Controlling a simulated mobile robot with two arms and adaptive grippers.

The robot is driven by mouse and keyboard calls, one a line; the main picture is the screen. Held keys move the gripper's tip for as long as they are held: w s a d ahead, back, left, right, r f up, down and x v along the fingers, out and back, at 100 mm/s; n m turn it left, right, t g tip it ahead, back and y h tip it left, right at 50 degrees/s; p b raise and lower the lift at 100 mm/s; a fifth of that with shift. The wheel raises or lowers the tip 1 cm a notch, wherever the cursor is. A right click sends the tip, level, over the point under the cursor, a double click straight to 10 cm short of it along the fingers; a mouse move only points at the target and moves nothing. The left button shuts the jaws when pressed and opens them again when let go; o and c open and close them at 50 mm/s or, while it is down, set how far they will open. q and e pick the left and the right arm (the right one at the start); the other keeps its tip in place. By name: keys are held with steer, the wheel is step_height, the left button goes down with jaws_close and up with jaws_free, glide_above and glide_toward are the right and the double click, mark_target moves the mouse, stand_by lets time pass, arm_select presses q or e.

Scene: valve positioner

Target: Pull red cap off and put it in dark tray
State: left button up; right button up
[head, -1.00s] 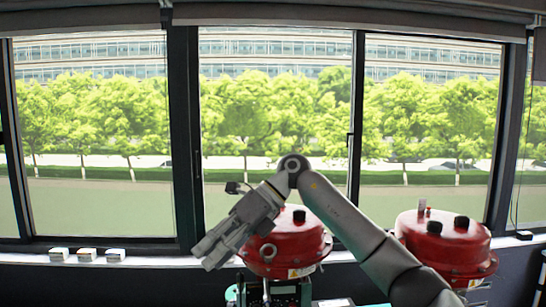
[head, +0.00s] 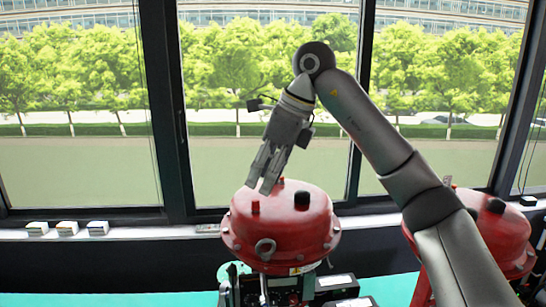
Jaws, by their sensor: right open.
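A round red valve housing (head: 283,232) stands in the middle of the head view. A small red cap-like stub (head: 255,207) rises from its top left, and a black knob (head: 301,199) sits on its top right. Which red part is the cap is not certain. My right gripper (head: 262,187) points down with its fingers apart, just above the top of the housing. Nothing shows between its fingers, and I cannot tell whether they touch the stub. My left gripper is out of view. I cannot make out a dark tray.
A second red housing (head: 493,232) stands at the right, partly behind my right arm. Black equipment (head: 335,283) sits below the first housing on a green surface (head: 150,299). Several small white boxes (head: 67,228) line the window sill (head: 150,233) at the left.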

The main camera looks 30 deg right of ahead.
mark_target(254, 199)
steer(key=p+x, duration=0.1)
steer(key=x, duration=0.3)
steer(key=shift+w+d+f, duration=0.1)
steer(key=shift+w, duration=0.1)
steer(key=shift+f, duration=0.3)
steer(key=shift+a+f, duration=0.25)
steer(key=shift+f, duration=0.05)
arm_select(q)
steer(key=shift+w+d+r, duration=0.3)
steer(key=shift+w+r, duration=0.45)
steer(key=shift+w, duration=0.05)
arm_select(e)
steer(key=shift+w, duration=0.1)
steer(key=shift+c, duration=0.3)
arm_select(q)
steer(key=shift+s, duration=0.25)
arm_select(e)
steer(key=c, duration=0.8)
jaws_close()
